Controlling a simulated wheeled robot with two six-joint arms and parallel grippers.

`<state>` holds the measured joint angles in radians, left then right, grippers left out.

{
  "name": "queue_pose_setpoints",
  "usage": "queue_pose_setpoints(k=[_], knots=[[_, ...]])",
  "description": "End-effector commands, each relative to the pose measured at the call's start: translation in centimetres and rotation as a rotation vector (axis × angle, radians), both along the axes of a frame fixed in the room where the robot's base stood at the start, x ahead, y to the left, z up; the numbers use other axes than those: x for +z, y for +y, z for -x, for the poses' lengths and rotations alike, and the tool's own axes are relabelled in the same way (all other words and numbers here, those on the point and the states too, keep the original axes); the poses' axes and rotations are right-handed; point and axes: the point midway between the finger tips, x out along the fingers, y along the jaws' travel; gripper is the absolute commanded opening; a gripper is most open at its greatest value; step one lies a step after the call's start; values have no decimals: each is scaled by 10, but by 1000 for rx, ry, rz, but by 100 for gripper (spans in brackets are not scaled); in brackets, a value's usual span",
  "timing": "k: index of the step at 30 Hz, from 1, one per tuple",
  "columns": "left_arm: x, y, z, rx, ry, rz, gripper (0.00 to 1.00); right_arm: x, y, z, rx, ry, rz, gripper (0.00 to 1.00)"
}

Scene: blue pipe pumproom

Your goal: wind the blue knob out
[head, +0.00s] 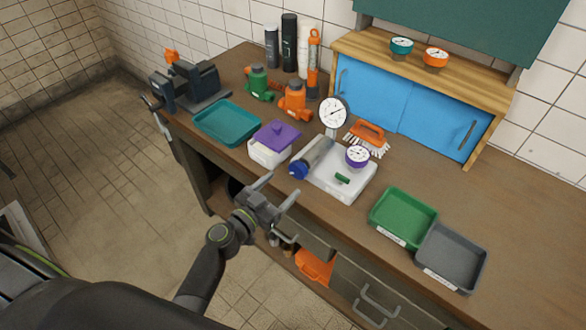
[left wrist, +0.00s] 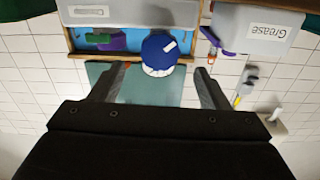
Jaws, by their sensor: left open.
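In the left wrist view the knob (left wrist: 159,52) is a round blue cap with a white mark, seen end-on between the two finger lines. My left gripper (head: 280,187) is open and empty, in front of the bench edge. It is just short of the knob and apart from it, with the fingers pointing toward it. My right gripper is not in view.
On the white base stand a round gauge (head: 333,113) and a purple-rimmed gauge (head: 357,156). A white box with a purple lid (head: 275,139) is close on the left. Green (head: 403,218) and grey (head: 450,258) trays lie on the right. Bare bench top lies beyond the trays.

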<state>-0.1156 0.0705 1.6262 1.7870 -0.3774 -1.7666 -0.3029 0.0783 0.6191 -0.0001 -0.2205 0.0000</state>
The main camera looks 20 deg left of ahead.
Motion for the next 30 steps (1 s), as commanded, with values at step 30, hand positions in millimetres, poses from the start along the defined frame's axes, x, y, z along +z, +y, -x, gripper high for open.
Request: queue_pose_setpoints(k=[30], knots=[[0,-20,-55,0,0,0,45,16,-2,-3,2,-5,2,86]])
